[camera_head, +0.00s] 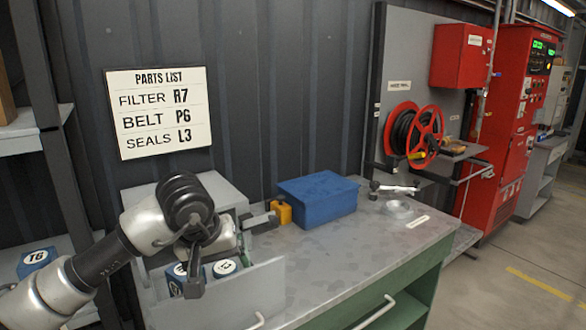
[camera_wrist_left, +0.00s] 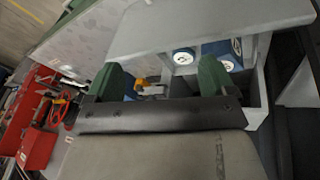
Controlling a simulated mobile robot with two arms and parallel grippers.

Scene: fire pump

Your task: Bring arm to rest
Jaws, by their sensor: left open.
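My left arm reaches in from the left in the head view. Its gripper (camera_head: 228,250) is open and empty, above an open grey drawer (camera_head: 262,288) at the left end of the workbench. Blue parts with white labels (camera_head: 224,269) lie in the drawer, partly hidden by my gripper. In the left wrist view, the two green fingertips of the gripper (camera_wrist_left: 163,78) stand wide apart with nothing gripped between them. The drawer's blue parts (camera_wrist_left: 183,57) show beyond them. My right gripper is not in view.
A blue box (camera_head: 317,198) and a small yellow object (camera_head: 282,212) stand on the workbench (camera_head: 350,240). A parts list sign (camera_head: 160,112) hangs on the dark wall. A red hose reel (camera_head: 412,135) and red cabinets (camera_head: 500,130) are at right. The floor at right is clear.

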